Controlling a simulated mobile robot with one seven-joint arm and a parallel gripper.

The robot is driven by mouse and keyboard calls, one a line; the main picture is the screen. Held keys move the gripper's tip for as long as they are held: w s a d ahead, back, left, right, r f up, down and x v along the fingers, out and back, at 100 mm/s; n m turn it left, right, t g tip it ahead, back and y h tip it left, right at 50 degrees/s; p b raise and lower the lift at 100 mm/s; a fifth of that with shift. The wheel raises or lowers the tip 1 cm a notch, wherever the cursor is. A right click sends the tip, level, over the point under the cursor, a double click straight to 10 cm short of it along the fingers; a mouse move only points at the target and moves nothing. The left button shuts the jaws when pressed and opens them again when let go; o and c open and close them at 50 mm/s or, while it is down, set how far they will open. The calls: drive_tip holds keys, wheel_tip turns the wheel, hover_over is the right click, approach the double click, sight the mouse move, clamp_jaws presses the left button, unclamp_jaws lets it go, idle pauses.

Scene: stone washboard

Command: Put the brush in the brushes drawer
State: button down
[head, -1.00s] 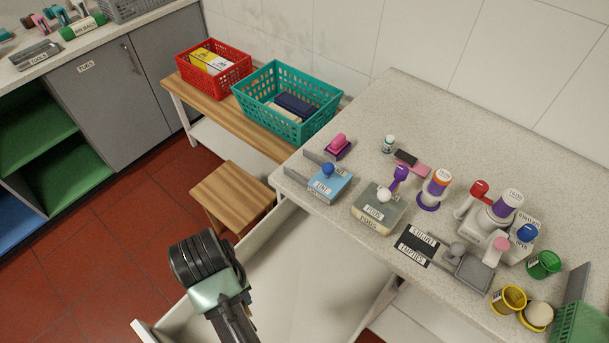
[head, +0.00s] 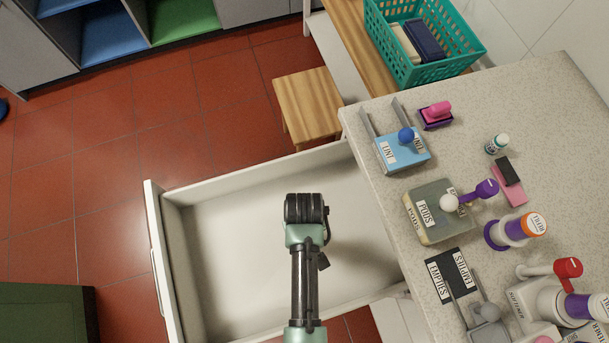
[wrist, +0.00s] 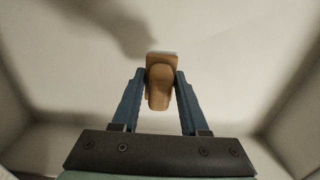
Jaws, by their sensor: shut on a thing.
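My gripper (wrist: 160,88) is shut on the brush (wrist: 160,92), a brown wooden-looking piece between its two blue fingers in the wrist view. Behind the brush is the pale inside of an open drawer (wrist: 225,45). In the head view the white drawer (head: 215,250) is pulled far out from the counter, and its visible floor is bare. My arm end hangs over the middle of the drawer and hides the gripper and brush there. I cannot tell how high the brush is above the drawer floor. No label on the drawer shows.
The counter (head: 560,120) on the right holds a blue lint box (head: 402,150), a pods box (head: 437,212), a black empties mat (head: 440,283) and several dispensers. A wooden stool (head: 302,103) stands behind the drawer. A teal basket (head: 440,65) is at the back.

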drive_tip(key=shift+w+f, duration=0.1)
drive_tip(key=shift+f, duration=2.3)
drive_tip(key=shift+f+b, duration=0.1)
drive_tip(key=shift+b, duration=0.25)
drive_tip(key=shift+c, duration=2.1)
unclamp_jaws()
